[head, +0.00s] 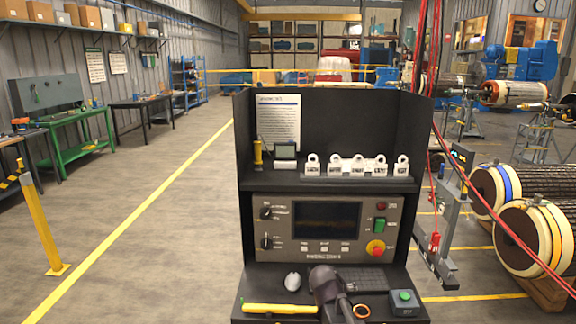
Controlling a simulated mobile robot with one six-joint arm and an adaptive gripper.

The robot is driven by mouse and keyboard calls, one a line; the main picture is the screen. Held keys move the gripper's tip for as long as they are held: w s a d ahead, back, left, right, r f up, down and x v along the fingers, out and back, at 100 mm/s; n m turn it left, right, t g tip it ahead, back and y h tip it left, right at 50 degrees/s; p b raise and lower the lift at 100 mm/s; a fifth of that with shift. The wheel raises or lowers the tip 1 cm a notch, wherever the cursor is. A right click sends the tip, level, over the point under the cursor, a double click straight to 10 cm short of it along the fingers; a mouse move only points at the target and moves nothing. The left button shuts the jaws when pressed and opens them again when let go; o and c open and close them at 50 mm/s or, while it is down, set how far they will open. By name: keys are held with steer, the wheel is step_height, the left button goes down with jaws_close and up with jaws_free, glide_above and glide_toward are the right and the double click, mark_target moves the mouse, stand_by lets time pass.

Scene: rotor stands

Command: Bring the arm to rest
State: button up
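A dark rounded shape stands at the bottom middle of the head view, in front of the console's lower shelf. It looks like part of my arm, but I cannot be sure. No gripper fingers show, so I cannot see whether my gripper holds anything. The test console (278,236) stands straight ahead, with a screen (327,217), a green switch and a red emergency button (376,247).
The lower shelf carries a yellow tool (278,308), a mouse (293,281), a keyboard, an orange ring (361,310) and a green-button box (404,300). Several white padlock-shaped tags (357,166) stand above. Rotors (528,235) and red cables are at right. The left floor is mostly clear.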

steer(key=s+g, duration=0.1)
steer(key=s, duration=0.1)
steer(key=s+d+f+y, duration=0.1)
steer(key=s, duration=0.1)
steer(key=s+f+m+g, duration=0.1)
steer(key=s, duration=0.2)
steer(key=shift+d+f+g+y, duration=0.15)
steer(key=shift+d+g+y, duration=0.05)
steer(key=shift+g+y, duration=0.1)
steer(key=s+a+f+m+g+y, duration=0.1)
steer(key=s+g+y, duration=0.2)
steer(key=s, duration=0.6)
steer(key=shift+a+f+y+p, duration=0.15)
steer(key=shift+y+p, duration=0.15)
steer(key=shift+p, duration=0.05)
